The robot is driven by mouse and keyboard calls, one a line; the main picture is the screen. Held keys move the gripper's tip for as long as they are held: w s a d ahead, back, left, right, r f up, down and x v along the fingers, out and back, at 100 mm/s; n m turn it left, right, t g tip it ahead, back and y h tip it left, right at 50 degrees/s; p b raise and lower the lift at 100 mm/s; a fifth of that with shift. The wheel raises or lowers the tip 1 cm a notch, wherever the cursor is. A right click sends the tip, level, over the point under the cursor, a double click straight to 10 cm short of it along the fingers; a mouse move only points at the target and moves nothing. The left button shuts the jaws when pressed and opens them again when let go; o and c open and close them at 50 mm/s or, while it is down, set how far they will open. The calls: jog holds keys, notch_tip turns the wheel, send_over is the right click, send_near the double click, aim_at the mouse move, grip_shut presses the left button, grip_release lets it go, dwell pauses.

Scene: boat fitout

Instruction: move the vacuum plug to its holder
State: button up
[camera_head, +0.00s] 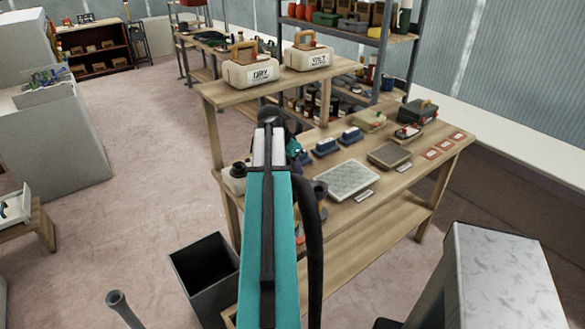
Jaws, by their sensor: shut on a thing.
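My teal arm reaches up the middle of the view to the workbench (424,172). Its far end bends down behind my own forearm, so my gripper and anything in its jaws are hidden. I cannot pick out the vacuum plug. A dark round cup-like piece (318,187) stands at the bench's near edge, just right of my arm; I cannot tell whether it is the holder.
The bench carries a speckled panel (349,181), blue blocks (351,135) and a grey pad (389,155). DRY (251,73) and WET (308,58) containers stand on the raised shelf. An open dark bin (204,266) is below left.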

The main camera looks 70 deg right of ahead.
jog(key=shift+f+b, duration=0.75)
jog(key=shift+f, duration=0.8)
dwell(0.4)
jog(key=o, duration=1.3)
jog(key=shift+c, duration=0.2)
jog(key=shift+r, duration=0.1)
jog(key=b+v, duration=0.2)
jog(key=v, duration=1.1)
jog(key=shift+r, duration=0.35)
jog(key=shift+w+a, duration=0.1)
